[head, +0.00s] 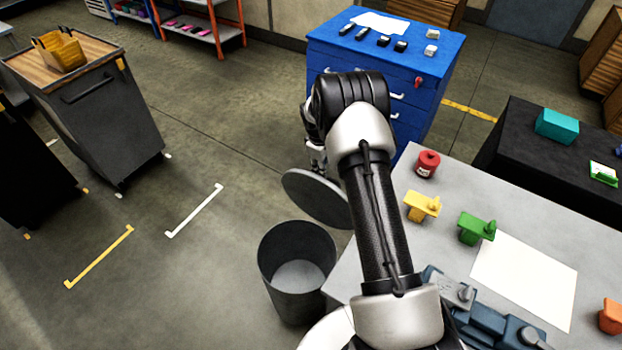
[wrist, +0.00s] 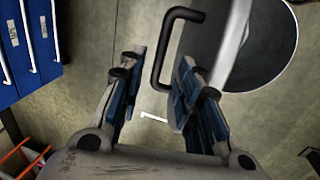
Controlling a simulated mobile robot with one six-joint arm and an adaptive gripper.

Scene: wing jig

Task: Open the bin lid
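The grey bin (head: 297,272) stands on the floor beside the workbench, and I can see down into it. Its round lid (head: 315,198) is raised and tilted up at the bin's far side. In the wrist view the lid (wrist: 228,50) shows nearly edge-on, with the open bin (wrist: 275,50) behind it. The lid's black handle (wrist: 166,48) sticks out to the left. My gripper (wrist: 157,75) is open, its fingers apart, with the handle's lower end close to the right finger. I cannot tell whether they touch. In the head view my arm partly hides the gripper (head: 316,158).
A blue drawer cabinet (head: 350,50) is behind my arm. A dark cart (head: 95,120) stands at the left. The floor left of the bin is clear.

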